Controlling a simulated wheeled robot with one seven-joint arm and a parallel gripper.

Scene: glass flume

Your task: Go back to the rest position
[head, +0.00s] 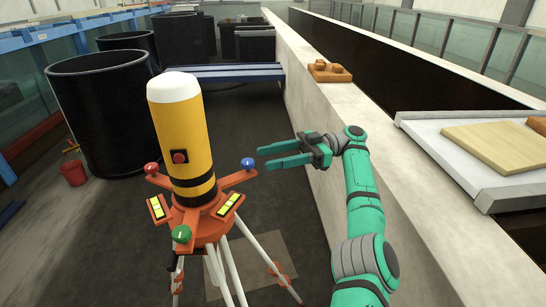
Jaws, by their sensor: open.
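My gripper (288,157) is open in the head view, with nothing between its two green fingers. It points left, beside the pale concrete wall. Its fingertips are close to a blue knob (248,163) on an orange tripod head; I cannot tell whether they touch. A yellow cylinder (188,128) with a white cap stands upright on that tripod head (205,228), which also has a red knob (151,168) and a green knob (182,234).
The concrete wall (305,80) runs along the right, with a wooden block holder (328,72) on its top. A white tray (440,148) with a wooden board (500,147) lies at right. Black tubs (100,115) and a blue bench (225,73) stand behind.

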